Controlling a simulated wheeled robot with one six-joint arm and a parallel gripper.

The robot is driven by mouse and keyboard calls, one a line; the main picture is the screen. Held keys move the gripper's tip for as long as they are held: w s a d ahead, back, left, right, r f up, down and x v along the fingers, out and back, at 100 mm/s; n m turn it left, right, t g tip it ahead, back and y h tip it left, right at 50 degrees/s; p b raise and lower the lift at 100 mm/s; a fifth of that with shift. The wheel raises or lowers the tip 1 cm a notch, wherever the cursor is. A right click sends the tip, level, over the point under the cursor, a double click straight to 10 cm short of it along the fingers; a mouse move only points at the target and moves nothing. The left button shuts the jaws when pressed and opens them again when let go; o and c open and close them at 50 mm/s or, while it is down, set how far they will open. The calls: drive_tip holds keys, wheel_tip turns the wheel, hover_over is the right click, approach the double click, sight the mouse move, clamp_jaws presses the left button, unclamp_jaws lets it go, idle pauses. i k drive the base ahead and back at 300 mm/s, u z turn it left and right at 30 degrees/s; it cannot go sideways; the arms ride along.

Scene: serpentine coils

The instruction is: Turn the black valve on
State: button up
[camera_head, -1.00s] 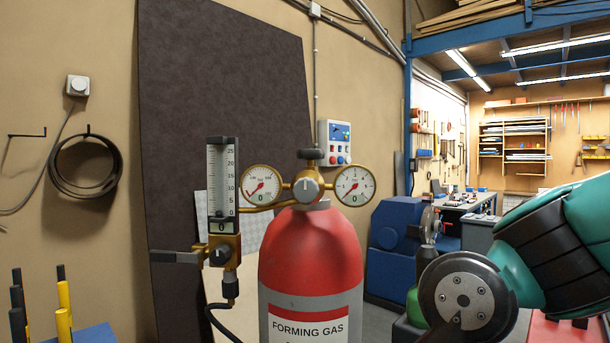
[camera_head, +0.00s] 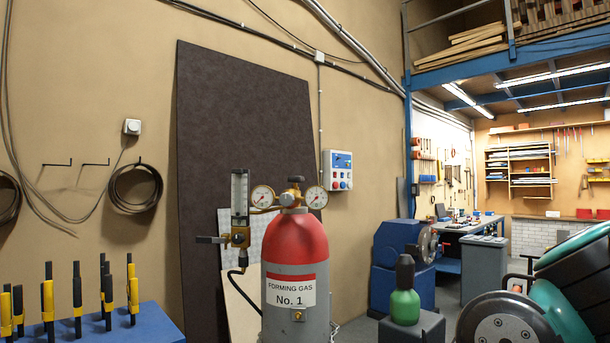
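A red and grey gas cylinder (camera_head: 294,252) labelled "FORMING GAS No. 1" stands upright in the middle. A small black valve knob (camera_head: 296,179) sits on its very top. Below it is a brass regulator with a grey centre knob (camera_head: 289,199) and two round dials, left (camera_head: 262,196) and right (camera_head: 316,197). A flowmeter tube (camera_head: 239,192) stands to the left, with another dark knob (camera_head: 238,238) on the brass body under it. Whether any valve is open cannot be told.
A blue table (camera_head: 150,322) with several yellow and black clamps is at lower left. A green bottle (camera_head: 405,295) on a grey block and a blue machine (camera_head: 391,262) stand right of the cylinder. A dark panel (camera_head: 245,120) leans on the wall behind.

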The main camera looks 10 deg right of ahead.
sight(295, 180)
drive_tip(key=z, duration=0.8)
drive_tip(key=i, duration=1.05)
drive_tip(key=u, duration=0.5)
drive_tip(key=i, duration=0.5)
drive_tip(key=u, duration=0.65)
